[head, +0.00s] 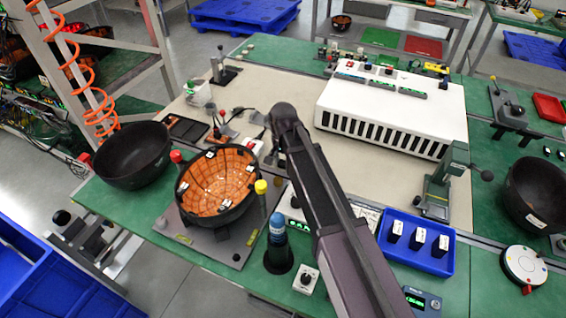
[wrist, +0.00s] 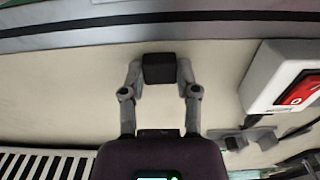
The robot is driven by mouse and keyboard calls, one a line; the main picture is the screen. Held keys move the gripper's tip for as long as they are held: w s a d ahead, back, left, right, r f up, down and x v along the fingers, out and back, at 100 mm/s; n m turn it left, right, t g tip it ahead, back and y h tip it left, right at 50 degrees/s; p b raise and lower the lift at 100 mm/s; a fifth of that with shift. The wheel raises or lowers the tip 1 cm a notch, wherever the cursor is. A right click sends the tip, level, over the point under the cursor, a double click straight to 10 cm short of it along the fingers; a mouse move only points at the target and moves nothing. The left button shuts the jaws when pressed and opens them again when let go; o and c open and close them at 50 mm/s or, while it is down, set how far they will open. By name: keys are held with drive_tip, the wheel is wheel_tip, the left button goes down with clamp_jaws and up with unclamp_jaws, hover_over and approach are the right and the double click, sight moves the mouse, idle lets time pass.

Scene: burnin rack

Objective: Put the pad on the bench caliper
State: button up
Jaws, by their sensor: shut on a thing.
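My gripper (wrist: 160,72) is shut on a small dark block (wrist: 159,68), which I take to be the pad. It holds the block between its two fingertips over the pale mat (wrist: 75,80). In the head view my arm hides the gripper and the block. I cannot tell for sure which thing is the bench caliper. A small grey upright on a dark base (head: 222,72) stands at the back left of the bench. A green upright stand (head: 440,185) is on the right.
A long white slotted box (head: 390,110) fills the back right of the mat. A black bowl with an orange inside (head: 218,182) sits in front left. A white unit with a red switch (wrist: 295,92) is right of my gripper.

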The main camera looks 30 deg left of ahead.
sight(283, 162)
drive_tip(key=shift+f, duration=0.1)
drive_tip(key=o, duration=0.6)
drive_tip(key=shift+o, duration=0.2)
wheel_tip(283, 162, up, 12)
drive_tip(key=p, duration=1.2)
idle(0.7)
